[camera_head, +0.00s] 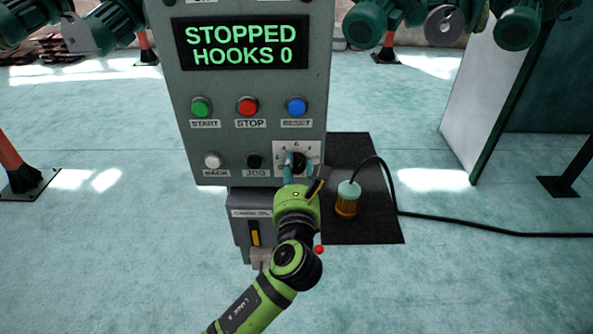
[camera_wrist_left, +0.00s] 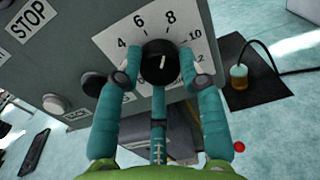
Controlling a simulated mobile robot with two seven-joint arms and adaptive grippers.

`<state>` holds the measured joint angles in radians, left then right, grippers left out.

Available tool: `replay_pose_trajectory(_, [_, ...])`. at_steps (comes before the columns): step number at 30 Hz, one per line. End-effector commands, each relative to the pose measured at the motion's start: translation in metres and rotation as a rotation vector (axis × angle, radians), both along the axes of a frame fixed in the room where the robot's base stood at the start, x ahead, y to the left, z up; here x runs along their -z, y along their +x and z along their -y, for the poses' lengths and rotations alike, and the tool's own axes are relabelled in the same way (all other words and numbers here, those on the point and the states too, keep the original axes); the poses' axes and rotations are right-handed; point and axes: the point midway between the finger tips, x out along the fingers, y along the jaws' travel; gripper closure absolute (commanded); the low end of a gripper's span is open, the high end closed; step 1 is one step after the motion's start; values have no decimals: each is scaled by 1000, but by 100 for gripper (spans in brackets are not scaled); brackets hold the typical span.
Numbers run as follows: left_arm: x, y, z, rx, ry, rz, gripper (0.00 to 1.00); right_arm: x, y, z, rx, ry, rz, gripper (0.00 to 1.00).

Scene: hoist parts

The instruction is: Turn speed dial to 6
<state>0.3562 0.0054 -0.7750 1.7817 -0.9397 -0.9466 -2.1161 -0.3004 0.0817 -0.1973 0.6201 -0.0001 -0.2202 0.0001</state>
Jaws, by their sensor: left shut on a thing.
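The speed dial is a black knob (camera_head: 298,160) on a white numbered plate at the lower right of the grey control panel. In the left wrist view the knob (camera_wrist_left: 160,63) shows close up, with 4, 6, 8 and 10 printed around it. Its short white mark points up, nearer the 8 than the 6; the exact setting is hard to read. My left gripper (camera_head: 298,166) is at the knob. In the left wrist view its teal fingers (camera_wrist_left: 160,82) are on both sides of the knob, shut on it. My right gripper is not in view.
The panel display (camera_head: 240,43) reads STOPPED, HOOKS 0. START (camera_head: 201,107), STOP (camera_head: 247,107) and RESET (camera_head: 297,107) buttons sit above. A white button (camera_head: 212,160) and black JOG button (camera_head: 255,161) are left of the dial. A corded amber-and-teal pendant (camera_head: 347,199) stands on a dark mat (camera_head: 375,220).

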Motion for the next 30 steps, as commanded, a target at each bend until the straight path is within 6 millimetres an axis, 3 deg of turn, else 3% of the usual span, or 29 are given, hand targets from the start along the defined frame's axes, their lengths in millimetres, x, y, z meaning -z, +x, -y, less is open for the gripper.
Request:
replay_pose_trajectory(8, [4, 0, 1, 1, -139, -10, 94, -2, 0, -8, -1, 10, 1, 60])
replay_pose_trajectory(30, [6, -1, 2, 0, -631, -13, 94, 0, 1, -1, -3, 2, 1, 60])
